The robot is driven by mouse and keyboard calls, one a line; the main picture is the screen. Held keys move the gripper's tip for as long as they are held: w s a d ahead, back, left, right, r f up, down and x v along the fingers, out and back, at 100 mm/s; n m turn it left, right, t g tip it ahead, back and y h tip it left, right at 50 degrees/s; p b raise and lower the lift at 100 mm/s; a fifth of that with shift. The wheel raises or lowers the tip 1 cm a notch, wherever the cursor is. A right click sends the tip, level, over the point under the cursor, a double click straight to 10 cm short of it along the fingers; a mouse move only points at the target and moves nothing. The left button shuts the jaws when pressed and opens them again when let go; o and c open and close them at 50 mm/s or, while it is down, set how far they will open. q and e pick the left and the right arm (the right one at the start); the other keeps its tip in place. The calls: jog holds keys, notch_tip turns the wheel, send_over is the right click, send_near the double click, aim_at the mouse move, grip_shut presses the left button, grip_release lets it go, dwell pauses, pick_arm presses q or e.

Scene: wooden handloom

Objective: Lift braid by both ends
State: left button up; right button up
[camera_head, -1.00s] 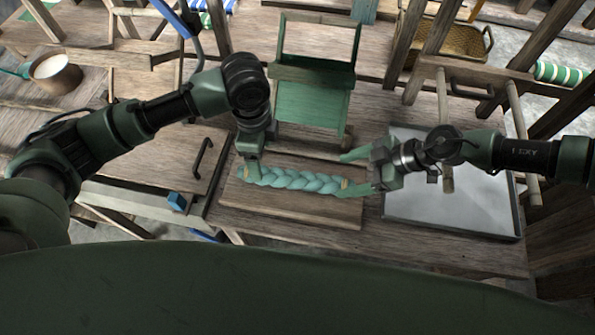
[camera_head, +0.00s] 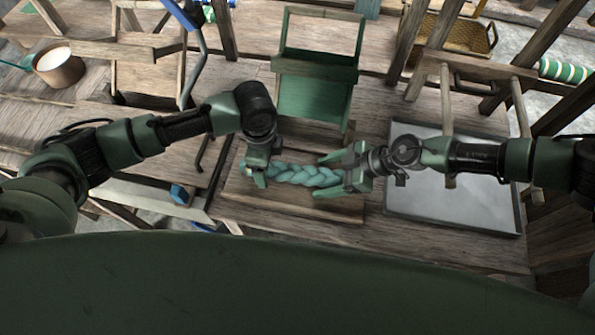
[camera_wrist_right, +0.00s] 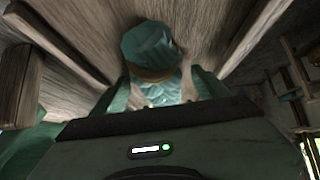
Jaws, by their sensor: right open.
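The teal braid (camera_head: 300,174) lies across a wooden board (camera_head: 290,204) on the bench. My right gripper (camera_head: 320,176) is open, with one finger on each side of the braid's right end. In the right wrist view, the braid (camera_wrist_right: 148,48) with its tan band (camera_wrist_right: 152,74) sits between the two spread fingers (camera_wrist_right: 162,90). My left gripper (camera_head: 257,176) points down at the braid's left end and covers it. Whether its fingers are shut on the braid cannot be seen.
A green box-like frame (camera_head: 314,90) stands just behind the board. A grey metal tray (camera_head: 455,205) lies to the right. A wooden post (camera_head: 447,125) stands over the tray's back edge. A tan bowl (camera_head: 60,70) is at the far left.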

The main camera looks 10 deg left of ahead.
pick_arm(q)
grip_shut()
pick_arm(e)
grip_shut()
pick_arm(q)
jog(key=shift+r, duration=0.1)
pick_arm(e)
jog(key=shift+r, duration=0.15)
